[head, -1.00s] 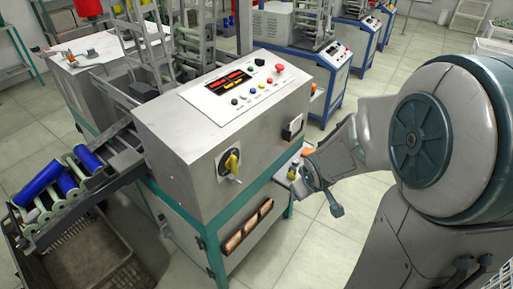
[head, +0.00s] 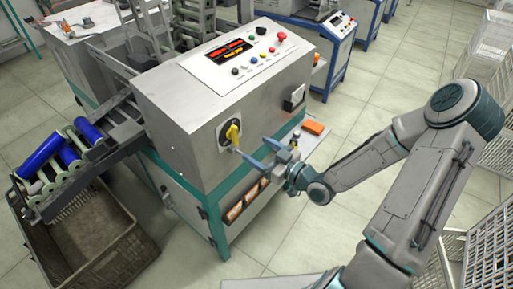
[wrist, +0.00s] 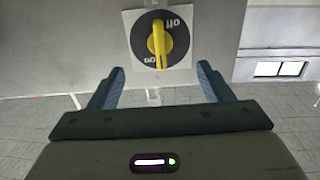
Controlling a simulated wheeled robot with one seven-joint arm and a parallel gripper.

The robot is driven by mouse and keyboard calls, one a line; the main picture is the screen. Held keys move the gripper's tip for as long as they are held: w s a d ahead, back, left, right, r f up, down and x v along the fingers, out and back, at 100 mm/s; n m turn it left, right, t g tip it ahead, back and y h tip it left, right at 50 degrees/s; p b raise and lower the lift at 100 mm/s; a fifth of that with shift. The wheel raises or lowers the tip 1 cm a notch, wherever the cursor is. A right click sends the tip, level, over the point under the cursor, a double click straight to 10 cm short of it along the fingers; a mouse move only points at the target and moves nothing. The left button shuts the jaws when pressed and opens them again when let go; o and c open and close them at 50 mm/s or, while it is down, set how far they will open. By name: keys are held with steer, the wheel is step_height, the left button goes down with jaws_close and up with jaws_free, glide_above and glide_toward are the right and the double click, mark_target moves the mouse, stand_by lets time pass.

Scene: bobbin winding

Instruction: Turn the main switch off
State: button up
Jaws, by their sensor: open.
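The main switch is a yellow handle (head: 233,131) on a black dial with a pale square plate, on the front of the grey machine cabinet (head: 180,135). In the wrist view the yellow handle (wrist: 158,42) stands roughly upright, with "off" lettering above it and another marking below. My gripper (head: 252,147) is open just in front of the plate, its fingertips low and to the right of the handle. In the wrist view my gripper's fingers (wrist: 160,72) lie either side below the dial, with nothing between them. I cannot tell whether a finger touches the cabinet.
A control panel (head: 235,68) with coloured buttons and a red knob tops the cabinet. A small black switch box (head: 293,98) and an orange object (head: 313,127) are to the right. A crate (head: 85,245) stands at lower left. Open floor lies in front.

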mark_target(238, 137)
steer(key=x, duration=0.7)
steer(key=shift+a, duration=0.15)
steer(key=shift+w+a, duration=0.1)
steer(key=shift+w, duration=0.15)
steer(key=shift+b+x, duration=0.3)
steer(key=shift+x, duration=0.7)
steer(key=c, duration=1.4)
steer(key=shift+o, duration=0.2)
steer(key=shift+f, duration=0.1)
